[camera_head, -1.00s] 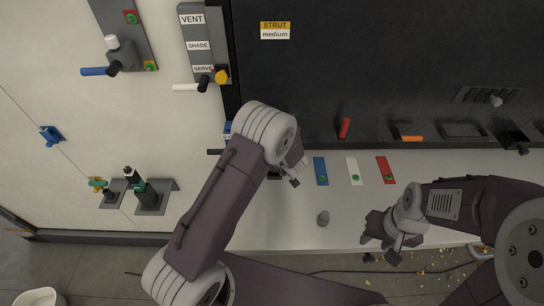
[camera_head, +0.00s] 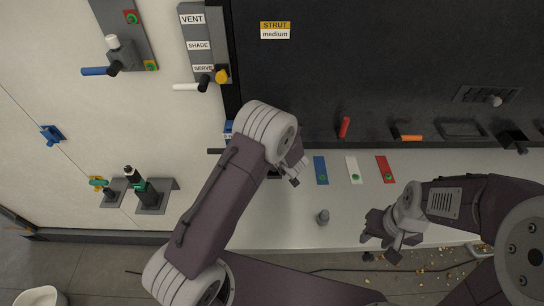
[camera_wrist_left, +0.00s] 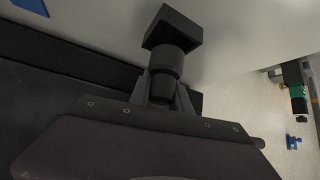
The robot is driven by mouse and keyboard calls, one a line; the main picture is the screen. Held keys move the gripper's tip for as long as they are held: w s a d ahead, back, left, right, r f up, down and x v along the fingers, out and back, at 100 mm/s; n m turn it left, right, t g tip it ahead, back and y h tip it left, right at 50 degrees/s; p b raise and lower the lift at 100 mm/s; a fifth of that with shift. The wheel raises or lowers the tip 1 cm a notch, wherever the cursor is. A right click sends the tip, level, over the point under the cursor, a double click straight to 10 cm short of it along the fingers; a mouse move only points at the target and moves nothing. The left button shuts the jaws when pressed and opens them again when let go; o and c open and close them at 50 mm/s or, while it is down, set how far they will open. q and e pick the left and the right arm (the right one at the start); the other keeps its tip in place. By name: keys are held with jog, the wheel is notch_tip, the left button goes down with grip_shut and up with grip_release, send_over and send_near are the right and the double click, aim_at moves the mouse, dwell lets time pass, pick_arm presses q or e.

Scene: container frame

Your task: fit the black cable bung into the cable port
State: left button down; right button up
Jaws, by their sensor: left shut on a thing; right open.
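My left gripper (camera_head: 294,174) is low over the pale ledge, left of the coloured plates, its jaws partly hidden in the head view. In the left wrist view its fingers (camera_wrist_left: 160,95) are shut on a dark stepped cylinder, which looks like the black cable bung (camera_wrist_left: 165,65). The bung's far end meets a black square block (camera_wrist_left: 173,27) against the pale surface. I cannot tell whether this block is the cable port, or how deep the bung sits. My right gripper (camera_head: 380,246) is open and empty at the ledge's front edge.
Blue (camera_head: 321,171), white (camera_head: 354,170) and red (camera_head: 386,169) plates lie on the ledge (camera_head: 290,229). Behind is a dark panel (camera_head: 360,70) with handles. Levers and fittings (camera_head: 150,195) are on the pale wall at left.

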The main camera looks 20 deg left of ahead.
pick_arm(q)
jog(key=shift+f+b, duration=0.7)
jog(key=shift+f, duration=0.5)
jog(key=c, duration=1.1)
grip_release()
jog(key=shift+s, duration=0.1)
jog(key=b+v, duration=0.1)
jog(key=v, duration=0.8)
jog(key=shift+b, duration=0.3)
